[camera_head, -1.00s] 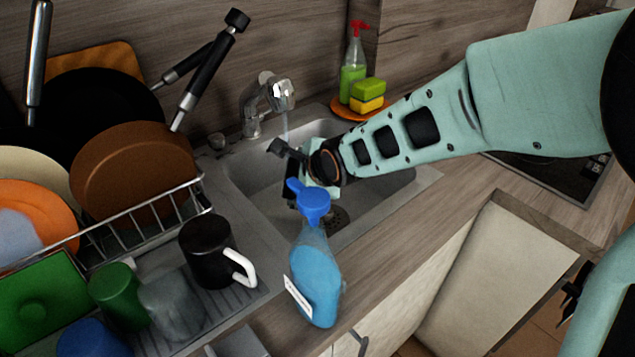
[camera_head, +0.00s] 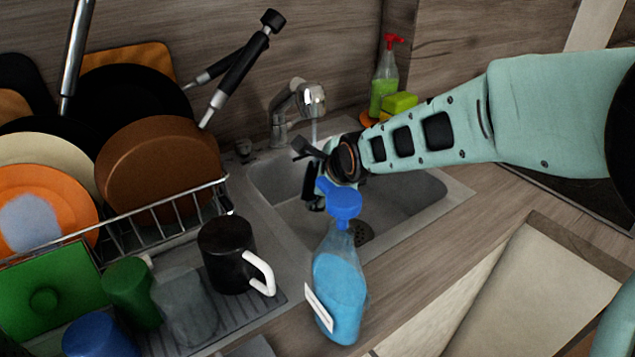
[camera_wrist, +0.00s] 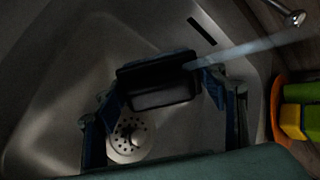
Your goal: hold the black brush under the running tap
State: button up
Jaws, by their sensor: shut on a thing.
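The black brush (camera_wrist: 158,80) is held across between the two fingers of my gripper (camera_wrist: 165,100) in the wrist view. In the head view my gripper (camera_head: 318,172) is over the sink (camera_head: 405,207), below the tap (camera_head: 312,100); the blue bottle's top partly hides it, and the brush is hard to make out there. The tap also shows in the wrist view (camera_wrist: 295,17). A thin water stream (camera_wrist: 245,48) runs from it to the brush's right end. Whether the water touches the brush or passes behind it is hard to tell.
A blue spray bottle (camera_head: 338,285) stands at the sink's front edge, close to my gripper. A black mug (camera_head: 225,255) and a dish rack (camera_head: 160,205) with plates are left. A green soap bottle (camera_head: 384,82) and sponges (camera_head: 400,104) stand behind my arm.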

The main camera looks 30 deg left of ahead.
jog(key=s+d+p, duration=0.4)
jog(key=d, duration=0.1)
jog(key=shift+s+d, duration=0.15)
jog(key=shift+s, duration=0.15)
dwell(0.9)
jog(key=p+v, duration=0.7)
jog(key=p, duration=0.3)
jog(key=shift+r, duration=0.1)
dwell(0.4)
